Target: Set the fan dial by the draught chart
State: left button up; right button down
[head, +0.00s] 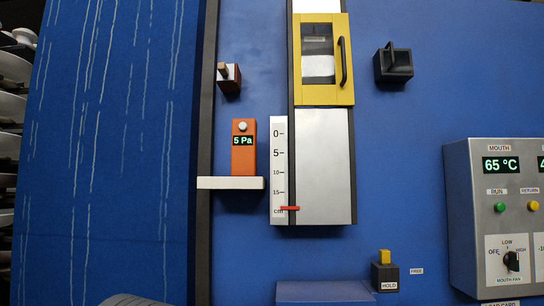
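The mouth fan dial (511,261) is a black knob on a white plate, low on the grey control box (468,220) at the right. Its plate reads OFF, LOW and HIGH; the knob's exact setting is too small to tell. An orange gauge (243,160) reads 5 Pa and stands on a white shelf (230,183). A white cm scale (279,175) has a red marker (289,208) below the 15 mark. I cannot make out a draught chart; a label below the control box is cut off by the bottom edge. Neither gripper is in view.
A yellow-framed window door (345,85) with a black handle sits above a metal panel (323,160). A black handle block (392,65) is at upper right. A yellow lever (384,257) stands on the HOLD block. The box display (501,164) reads 65 °C.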

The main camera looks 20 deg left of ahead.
aim_at(511, 260)
jog(key=z, duration=1)
